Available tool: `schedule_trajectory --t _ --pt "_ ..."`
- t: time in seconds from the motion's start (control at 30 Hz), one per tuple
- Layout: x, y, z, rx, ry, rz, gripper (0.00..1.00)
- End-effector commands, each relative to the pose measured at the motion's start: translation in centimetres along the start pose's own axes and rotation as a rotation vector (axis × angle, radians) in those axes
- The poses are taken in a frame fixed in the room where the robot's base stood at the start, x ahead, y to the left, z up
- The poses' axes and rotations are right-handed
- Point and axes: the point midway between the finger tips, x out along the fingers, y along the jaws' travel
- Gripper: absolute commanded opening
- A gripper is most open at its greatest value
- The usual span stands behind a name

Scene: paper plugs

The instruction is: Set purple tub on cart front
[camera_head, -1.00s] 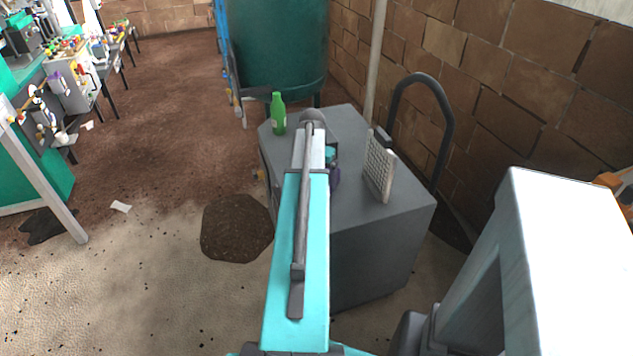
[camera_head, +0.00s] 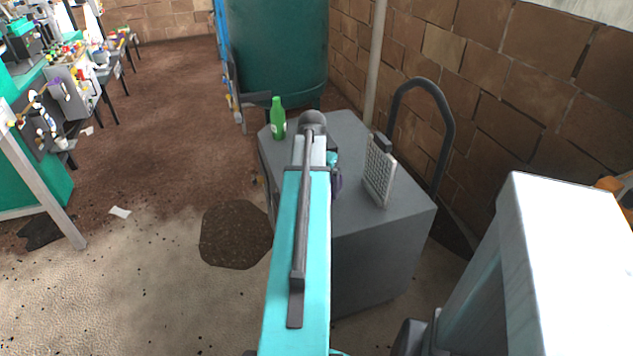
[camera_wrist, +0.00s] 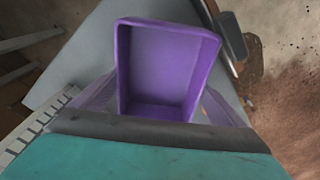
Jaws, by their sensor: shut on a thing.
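The purple tub (camera_wrist: 168,65) is open-topped, and in the wrist view I look into its hollow inside. My gripper (camera_wrist: 160,108) is shut on it, with a finger at each side. In the head view my arm hides most of the tub, and only a small dark purple part (camera_head: 337,184) shows at the arm's right edge. The grey cart (camera_head: 375,250) lies below the tub; its top also shows in the wrist view (camera_wrist: 85,55). I cannot tell whether the tub touches the cart top.
A green bottle (camera_head: 278,120) stands on the cart left of my arm. A pale, keyboard-like slab (camera_head: 379,172) stands upright on the right. The cart's dark handle (camera_head: 448,120) rises beside the brick wall (camera_head: 500,130). A teal tank (camera_head: 277,50) stands behind.

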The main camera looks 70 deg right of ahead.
Motion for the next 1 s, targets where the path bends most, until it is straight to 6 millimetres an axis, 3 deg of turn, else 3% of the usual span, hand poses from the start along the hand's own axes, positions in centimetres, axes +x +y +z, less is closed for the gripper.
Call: schedule_trajectory --t 0.6,1.0 --pt "-1.5 3.7 7.0 -0.001 0.001 0.0 0.62" --pt "-1.8 4.7 8.7 -0.001 0.001 0.0 0.62"
